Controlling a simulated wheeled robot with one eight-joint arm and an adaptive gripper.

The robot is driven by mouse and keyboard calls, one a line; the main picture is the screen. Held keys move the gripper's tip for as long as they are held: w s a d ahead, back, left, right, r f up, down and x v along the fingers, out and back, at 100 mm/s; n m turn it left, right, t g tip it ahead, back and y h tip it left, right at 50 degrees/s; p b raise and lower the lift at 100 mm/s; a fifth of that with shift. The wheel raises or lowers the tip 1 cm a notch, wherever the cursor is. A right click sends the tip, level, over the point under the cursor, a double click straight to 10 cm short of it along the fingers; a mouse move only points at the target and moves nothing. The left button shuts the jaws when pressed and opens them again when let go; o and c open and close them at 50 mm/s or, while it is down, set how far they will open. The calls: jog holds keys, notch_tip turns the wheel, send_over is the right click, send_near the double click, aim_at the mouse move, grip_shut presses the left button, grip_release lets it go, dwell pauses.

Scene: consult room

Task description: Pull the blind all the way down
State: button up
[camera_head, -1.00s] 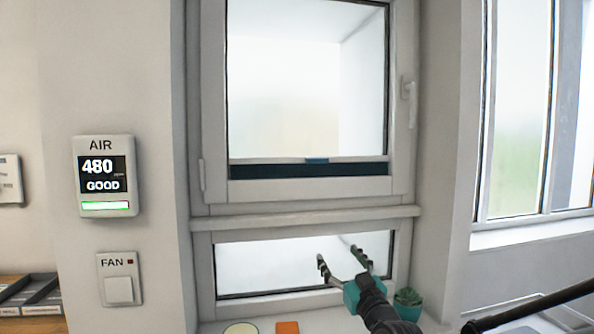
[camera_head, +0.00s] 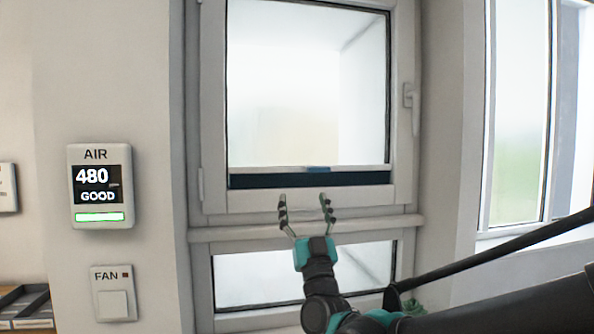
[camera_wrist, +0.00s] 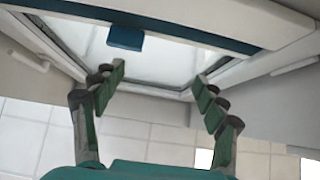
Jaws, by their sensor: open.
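The upper window (camera_head: 210,110) has a pale rail (camera_head: 265,168) across its lower part, which looks like the blind's bottom rail. A small blue tab (camera_head: 318,169) sits on the rail, and a dark blue strip (camera_head: 270,181) runs just below it. My gripper (camera_head: 303,199) is open and empty, pointing up, with its fingertips just below the strip in the picture and slightly left of the tab. In the wrist view the blue tab (camera_wrist: 126,37) shows beyond my open fingers (camera_wrist: 160,78), apart from them. How far the blind fabric extends is unclear.
A window handle (camera_head: 410,98) stands on the right frame. A ledge (camera_head: 250,232) crosses below the upper window, above a lower pane (camera_head: 240,280). An air monitor (camera_head: 99,186) and a fan switch (camera_head: 113,294) are on the left wall. A side window (camera_head: 518,130) is at right.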

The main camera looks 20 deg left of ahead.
aim_at(297, 169)
jog(key=x, duration=1)
jog(key=shift+w+r, duration=0.15)
jog(key=shift+w, duration=0.05)
jog(key=shift+c, duration=0.3)
grip_shut()
jog(key=shift+o, duration=0.3)
grip_release()
dwell(0.3)
jog(key=s+f, duration=0.8)
jog(key=s, duration=0.3)
jog(key=shift+f, duration=0.3)
jog(key=shift+a, duration=0.1)
